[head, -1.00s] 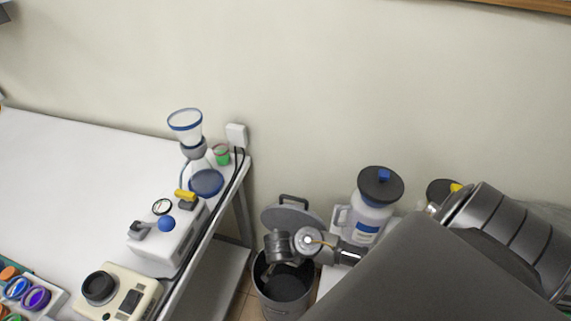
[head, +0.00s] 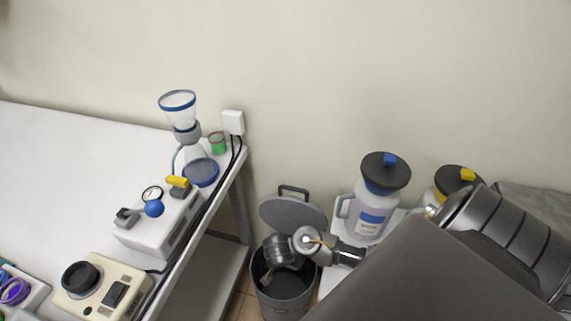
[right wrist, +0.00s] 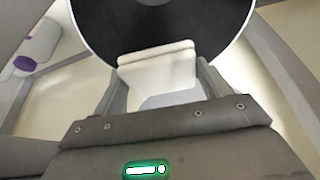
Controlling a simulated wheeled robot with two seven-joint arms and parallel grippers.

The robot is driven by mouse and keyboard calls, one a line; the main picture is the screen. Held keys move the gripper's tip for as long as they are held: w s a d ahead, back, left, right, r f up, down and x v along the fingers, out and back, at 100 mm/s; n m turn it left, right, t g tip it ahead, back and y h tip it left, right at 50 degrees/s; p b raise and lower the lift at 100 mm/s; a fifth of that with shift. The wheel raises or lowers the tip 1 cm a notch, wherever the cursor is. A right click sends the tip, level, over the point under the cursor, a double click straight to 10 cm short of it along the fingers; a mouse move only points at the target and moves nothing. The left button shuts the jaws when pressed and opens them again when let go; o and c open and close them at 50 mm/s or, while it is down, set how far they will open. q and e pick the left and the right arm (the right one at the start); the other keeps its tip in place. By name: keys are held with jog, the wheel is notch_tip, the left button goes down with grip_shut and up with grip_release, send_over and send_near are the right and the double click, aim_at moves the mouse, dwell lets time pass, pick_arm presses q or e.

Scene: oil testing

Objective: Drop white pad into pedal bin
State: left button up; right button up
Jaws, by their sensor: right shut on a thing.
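The pedal bin (head: 284,305) stands on the floor right of the white table, its grey lid (head: 292,213) raised against the wall. My right arm reaches in from the right, and my right gripper (head: 284,272) is over the bin's mouth. In the right wrist view my right gripper (right wrist: 158,88) is shut on the white pad (right wrist: 158,66), with a finger on each side. The dark round bin opening (right wrist: 160,25) shows beyond the pad. The pad is not clearly visible in the head view. My left gripper is not in view.
A white jug with a black lid (head: 372,215) stands right of the bin, with a yellow-capped container (head: 455,182) beyond. The table (head: 75,150) at left carries a funnel flask (head: 187,120), a pump (head: 160,225) and a beige device (head: 105,290).

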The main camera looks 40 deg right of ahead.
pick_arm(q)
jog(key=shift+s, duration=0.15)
pick_arm(e)
jog(key=o, duration=0.8)
jog(key=shift+o, duration=0.6)
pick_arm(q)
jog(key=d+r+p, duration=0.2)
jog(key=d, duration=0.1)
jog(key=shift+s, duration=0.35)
pick_arm(e)
jog(key=v, duration=1)
jog(key=shift+r, duration=0.4)
jog(key=shift+a, duration=0.1)
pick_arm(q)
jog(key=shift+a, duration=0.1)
